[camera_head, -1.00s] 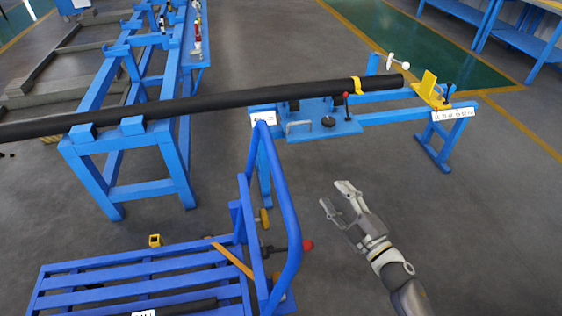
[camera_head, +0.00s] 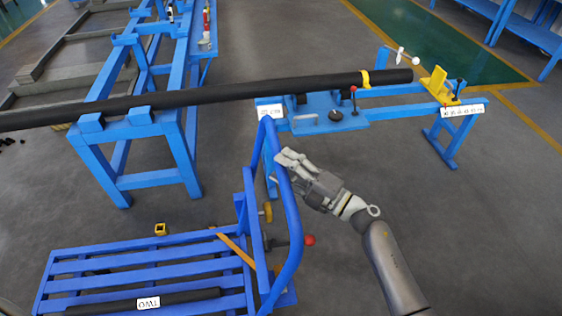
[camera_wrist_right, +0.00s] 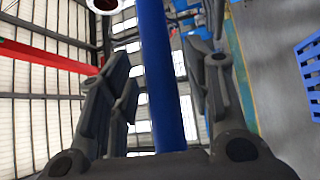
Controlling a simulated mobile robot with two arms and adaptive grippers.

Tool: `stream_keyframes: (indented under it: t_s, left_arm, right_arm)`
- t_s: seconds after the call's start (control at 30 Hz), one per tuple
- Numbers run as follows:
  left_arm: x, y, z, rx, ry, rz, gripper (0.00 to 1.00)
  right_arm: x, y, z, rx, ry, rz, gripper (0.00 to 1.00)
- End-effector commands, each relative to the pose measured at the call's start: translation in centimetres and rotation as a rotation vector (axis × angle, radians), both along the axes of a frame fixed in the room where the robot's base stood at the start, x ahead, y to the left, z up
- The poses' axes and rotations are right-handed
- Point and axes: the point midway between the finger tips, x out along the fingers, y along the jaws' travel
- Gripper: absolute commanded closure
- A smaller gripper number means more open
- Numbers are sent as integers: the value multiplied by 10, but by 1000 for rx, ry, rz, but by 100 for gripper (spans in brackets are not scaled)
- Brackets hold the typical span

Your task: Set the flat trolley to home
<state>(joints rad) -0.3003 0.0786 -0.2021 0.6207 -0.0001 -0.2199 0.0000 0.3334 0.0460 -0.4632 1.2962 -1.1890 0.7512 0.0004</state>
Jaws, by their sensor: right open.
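The blue flat trolley (camera_head: 130,283) stands at the lower left of the head view, with a slatted deck and a tall tubular handle (camera_head: 294,228) at its right end. A dark bar with a label reading TWO lies on the deck. My right gripper (camera_head: 284,163) is at the upper right side of the handle. In the right wrist view the blue handle tube (camera_wrist_right: 160,80) runs between the two open fingers of my right gripper (camera_wrist_right: 157,75). I see clear gaps on both sides of the tube. My left gripper is not in view.
A long black pipe (camera_head: 220,94) rests across blue stands behind the trolley. A red-knobbed lever (camera_head: 309,240) sticks out beside the handle. A small yellow block (camera_head: 160,229) is behind the deck. Grey floor is open to the right.

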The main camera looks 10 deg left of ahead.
Motion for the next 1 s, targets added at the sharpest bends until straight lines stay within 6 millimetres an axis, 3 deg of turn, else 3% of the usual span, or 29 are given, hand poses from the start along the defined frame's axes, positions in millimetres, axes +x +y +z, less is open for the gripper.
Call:
stream_keyframes:
  t_s: [0.17, 0.47, 0.8, 1.0]
  left_arm:
    - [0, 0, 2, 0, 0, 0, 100]
    - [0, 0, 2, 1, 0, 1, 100]
    - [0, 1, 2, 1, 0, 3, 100]
    - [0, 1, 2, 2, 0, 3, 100]
  right_arm:
    - [5, 12, 2, 0, 0, 0, 54]
    - [6, 14, 2, 0, 0, -1, 55]
    - [6, 13, 2, 0, 0, -1, 99]
    - [6, 13, 1, -1, 1, 0, 100]
